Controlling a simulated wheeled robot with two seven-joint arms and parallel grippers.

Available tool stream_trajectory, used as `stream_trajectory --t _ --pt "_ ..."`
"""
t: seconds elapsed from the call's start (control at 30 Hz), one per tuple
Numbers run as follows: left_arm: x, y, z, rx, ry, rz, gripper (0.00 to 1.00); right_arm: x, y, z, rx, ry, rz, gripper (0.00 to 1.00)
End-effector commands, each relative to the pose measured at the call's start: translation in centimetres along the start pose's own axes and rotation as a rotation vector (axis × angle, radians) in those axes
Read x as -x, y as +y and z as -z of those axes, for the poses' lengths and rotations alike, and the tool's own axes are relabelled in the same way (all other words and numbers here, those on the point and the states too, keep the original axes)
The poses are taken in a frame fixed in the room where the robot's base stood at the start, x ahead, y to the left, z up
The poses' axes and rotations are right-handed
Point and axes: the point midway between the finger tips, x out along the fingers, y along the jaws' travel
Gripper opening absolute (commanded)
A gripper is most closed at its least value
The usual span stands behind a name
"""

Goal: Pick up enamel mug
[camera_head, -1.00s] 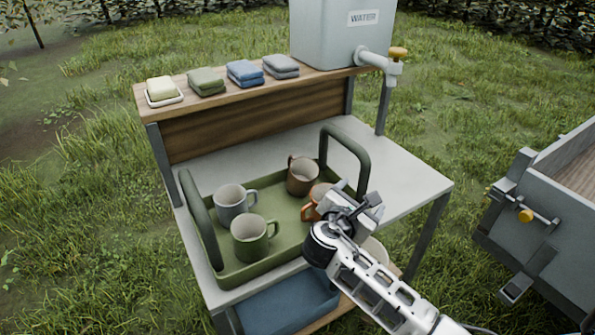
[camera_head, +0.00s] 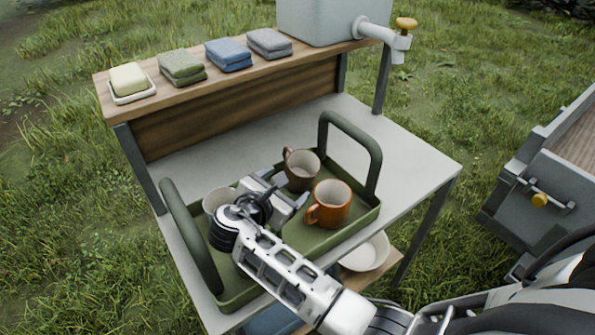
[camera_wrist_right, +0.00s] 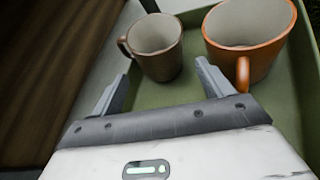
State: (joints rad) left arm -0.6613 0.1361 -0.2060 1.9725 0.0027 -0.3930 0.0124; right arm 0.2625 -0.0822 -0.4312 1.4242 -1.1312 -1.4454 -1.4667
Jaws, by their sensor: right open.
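A green tray (camera_head: 357,228) with two tall handles stands on the table. In it are a brown mug (camera_head: 301,178) at the back and an orange mug (camera_head: 331,205) at the right. A grey mug (camera_head: 215,199) is mostly hidden behind my right wrist. No green mug shows; my arm covers that part of the tray. My right gripper (camera_head: 291,188) is over the tray, open and empty, its fingers towards the brown mug. In the right wrist view the brown mug (camera_wrist_right: 155,50) is just ahead of the open fingers (camera_wrist_right: 162,84); the orange mug (camera_wrist_right: 245,42) is ahead right.
A wooden shelf (camera_head: 225,83) behind holds a soap dish (camera_head: 132,94), folded cloths (camera_head: 228,54) and a water tank (camera_head: 325,20) with a tap. A white bowl (camera_head: 365,252) sits on a lower shelf. The tabletop (camera_head: 400,152) right of the tray is clear. A grey cart stands at the right.

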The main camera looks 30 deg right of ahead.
Motion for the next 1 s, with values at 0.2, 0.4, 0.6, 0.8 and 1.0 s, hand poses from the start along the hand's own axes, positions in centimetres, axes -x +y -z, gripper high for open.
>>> stream_trajectory --t 0.2,0.4,0.6,0.8,1.0 --pt "0.0 0.0 0.2 0.0 0.003 -0.001 0.36 -1.8 0.1 -0.4 -0.002 -0.004 0.002 0.79" --pt "-0.2 -0.1 0.6 -0.002 0.011 0.001 0.36 -5.1 0.0 -0.4 -0.001 -0.004 0.002 0.79" --pt "-0.3 -0.2 0.8 -0.003 0.017 0.002 0.36 -7.2 0.1 -0.4 -0.003 -0.002 0.0 0.79" --pt "-0.3 -0.2 0.8 -0.004 0.016 0.002 0.36 -7.3 0.0 -0.3 -0.003 -0.001 0.0 0.79" --pt "-0.2 -0.2 0.7 -0.004 0.013 0.003 0.36 -7.2 0.0 -0.3 -0.003 -0.001 0.0 0.41"
